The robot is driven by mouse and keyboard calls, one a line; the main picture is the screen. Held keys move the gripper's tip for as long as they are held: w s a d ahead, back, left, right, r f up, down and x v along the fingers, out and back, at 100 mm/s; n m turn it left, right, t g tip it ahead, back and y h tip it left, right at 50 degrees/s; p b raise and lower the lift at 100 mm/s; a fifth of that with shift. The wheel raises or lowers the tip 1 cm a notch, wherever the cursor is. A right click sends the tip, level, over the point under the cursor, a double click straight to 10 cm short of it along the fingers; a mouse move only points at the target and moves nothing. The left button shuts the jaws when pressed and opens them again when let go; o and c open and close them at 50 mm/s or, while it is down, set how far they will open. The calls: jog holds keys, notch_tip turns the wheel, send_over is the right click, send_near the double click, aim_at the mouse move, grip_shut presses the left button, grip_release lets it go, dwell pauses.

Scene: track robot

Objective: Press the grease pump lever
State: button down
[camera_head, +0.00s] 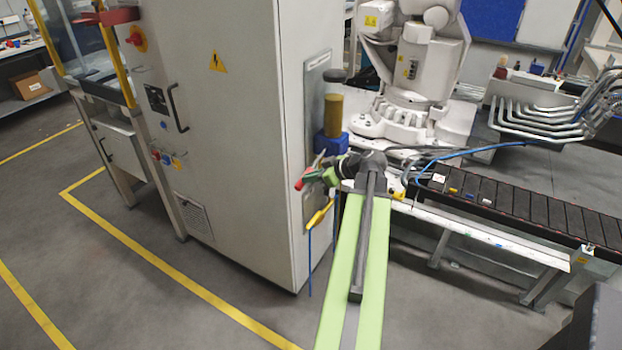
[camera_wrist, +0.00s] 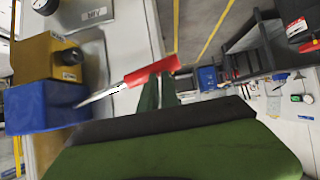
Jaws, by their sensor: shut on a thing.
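The grease pump is mounted on the side of the grey cabinet, with a blue body (camera_head: 331,143) and an amber reservoir (camera_head: 333,115) above it. In the wrist view the blue body (camera_wrist: 45,105) is at left, beside the yellow reservoir (camera_wrist: 60,56). The pump lever is a thin metal rod running from the blue body to a red handle (camera_wrist: 150,72). The red handle (camera_head: 303,182) also shows in the head view, low in front of the pump. My gripper (camera_wrist: 160,88) has its green fingers shut on the red handle. The far finger contact is partly hidden.
The tall cabinet (camera_head: 225,100) stands left of my arm. A yellow tool (camera_head: 320,215) with a blue cable hangs below the pump. A white robot arm (camera_head: 412,75) and a conveyor (camera_head: 520,205) are at right. Open floor with yellow lines lies at left.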

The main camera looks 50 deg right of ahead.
jog(key=shift+w+a, duration=0.2)
jog(key=w+a+r+p+v, duration=0.1)
jog(key=r+p+v, duration=0.1)
jog(key=p+v, duration=0.7)
jog(key=v, duration=0.4)
jog(key=shift+a, duration=0.4)
dwell(0.7)
